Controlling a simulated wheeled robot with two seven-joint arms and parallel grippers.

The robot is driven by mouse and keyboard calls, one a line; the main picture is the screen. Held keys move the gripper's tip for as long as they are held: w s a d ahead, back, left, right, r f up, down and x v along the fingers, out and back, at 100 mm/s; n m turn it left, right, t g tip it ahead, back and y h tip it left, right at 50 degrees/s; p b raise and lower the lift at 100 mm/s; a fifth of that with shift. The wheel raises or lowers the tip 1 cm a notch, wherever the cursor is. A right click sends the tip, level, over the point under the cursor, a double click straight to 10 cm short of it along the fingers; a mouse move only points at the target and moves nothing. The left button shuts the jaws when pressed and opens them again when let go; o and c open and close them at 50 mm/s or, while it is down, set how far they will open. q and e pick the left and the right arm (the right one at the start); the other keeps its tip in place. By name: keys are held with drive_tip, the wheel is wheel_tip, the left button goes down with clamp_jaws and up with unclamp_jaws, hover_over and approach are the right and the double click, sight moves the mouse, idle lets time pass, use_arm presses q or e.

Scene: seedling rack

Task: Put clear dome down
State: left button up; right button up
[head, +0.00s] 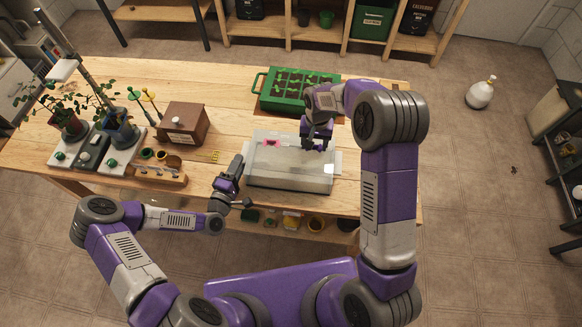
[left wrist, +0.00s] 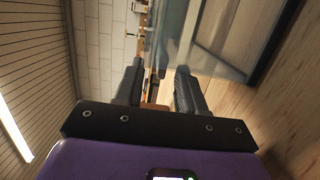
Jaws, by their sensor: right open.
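The clear dome (head: 288,182) is a see-through box on the front middle of the wooden table, apart from the green seedling tray (head: 262,104) behind it. I cannot tell whether its whole rim touches the table. My left gripper (head: 238,164) is at the dome's left end. In the left wrist view its fingers (left wrist: 158,80) stand apart, with background visible between them; the dome's clear wall (left wrist: 207,35) rises close beside the fingertips. My right gripper (head: 317,147) is open over the dome's right part, and its arm hides some of the dome and tray.
A brown wooden box (head: 185,123) stands left of the dome. Potted plants on a grey stand (head: 95,150) and a small wooden holder (head: 160,175) are further left. A pink item (head: 271,143) shows at the dome's back left. Pots sit on the shelf below the table's front edge.

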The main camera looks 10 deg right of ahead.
drive_tip(key=shift+r, duration=0.2)
use_arm(q)
drive_tip(key=v, duration=1)
drive_tip(key=shift+s+a, duration=0.15)
drive_tip(key=shift+s, duration=0.1)
use_arm(e)
wheel_tip(320, 180, up, 12)
drive_tip(key=shift+f, duration=0.15)
use_arm(q)
drive_tip(key=shift+s+f, duration=0.1)
drive_tip(key=shift+f, duration=0.05)
use_arm(e)
drive_tip(key=shift+s+f, duration=0.1)
